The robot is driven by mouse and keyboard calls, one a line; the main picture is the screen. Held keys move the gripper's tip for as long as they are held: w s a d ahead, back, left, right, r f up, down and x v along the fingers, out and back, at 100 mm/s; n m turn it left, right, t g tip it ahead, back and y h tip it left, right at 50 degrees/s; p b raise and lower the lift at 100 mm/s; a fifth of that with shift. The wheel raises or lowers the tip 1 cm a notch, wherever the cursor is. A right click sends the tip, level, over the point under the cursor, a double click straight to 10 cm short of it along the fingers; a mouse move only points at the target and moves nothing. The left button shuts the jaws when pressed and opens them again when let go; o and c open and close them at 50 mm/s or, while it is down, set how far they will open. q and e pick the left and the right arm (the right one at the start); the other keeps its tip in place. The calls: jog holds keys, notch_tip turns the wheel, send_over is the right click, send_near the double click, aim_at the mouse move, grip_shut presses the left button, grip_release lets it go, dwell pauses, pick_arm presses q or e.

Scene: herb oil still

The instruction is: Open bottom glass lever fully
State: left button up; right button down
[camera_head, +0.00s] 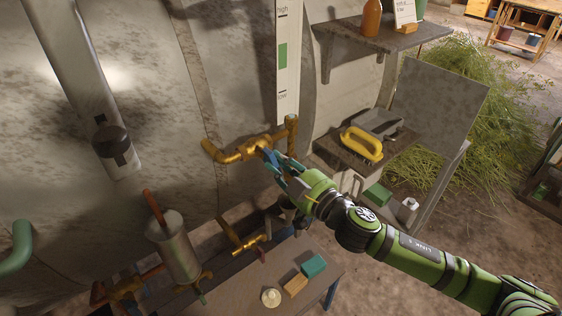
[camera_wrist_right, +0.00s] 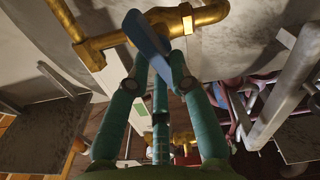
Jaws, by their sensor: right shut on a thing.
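A blue lever (camera_wrist_right: 146,40) sits on a brass valve (camera_wrist_right: 180,22) in the right wrist view. The same brass pipe and valve (camera_head: 232,154) show in the head view, below the level gauge (camera_head: 288,60) with "high" and "low" marks. My right gripper (camera_head: 273,165) is at this valve, its teal fingers around the blue lever. In the wrist view the fingers of the right gripper (camera_wrist_right: 158,70) close on the lever's lower end. The fingers partly hide the lever in the head view. My left gripper is not in view.
A shelf (camera_head: 385,40) with an orange bottle (camera_head: 371,18) juts out right of the gauge. A yellow-handled brush (camera_head: 362,145) lies on a lower shelf. A metal cylinder (camera_head: 174,248) and another brass valve (camera_head: 247,243) are below left. A table (camera_head: 240,293) holds small items.

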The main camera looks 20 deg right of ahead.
jog(key=n+p, duration=0.1)
jog(key=n, duration=0.2)
jog(key=shift+a+r+n, duration=0.1)
jog(key=shift+a+n, duration=0.05)
jog(key=shift+n, duration=0.25)
jog(key=n+p, duration=0.1)
jog(key=n, duration=0.3)
jog(key=shift+s+a+n, duration=0.1)
jog(key=shift+a+n, duration=0.05)
jog(key=shift+n, duration=0.15)
jog(key=n+p, duration=0.1)
jog(key=n, duration=0.2)
jog(key=shift+a+f, duration=0.1)
jog(key=shift+f, duration=0.1)
jog(key=shift+a+f+n+p, duration=0.1)
jog(key=shift+n+p, duration=0.2)
jog(key=shift+n, duration=1.3)
jog(key=shift+f, duration=0.1)
jog(key=c, duration=1.1)
grip_release()
jog(key=shift+s, duration=0.15)
jog(key=v, duration=1.1)
jog(key=shift+s, duration=0.4)
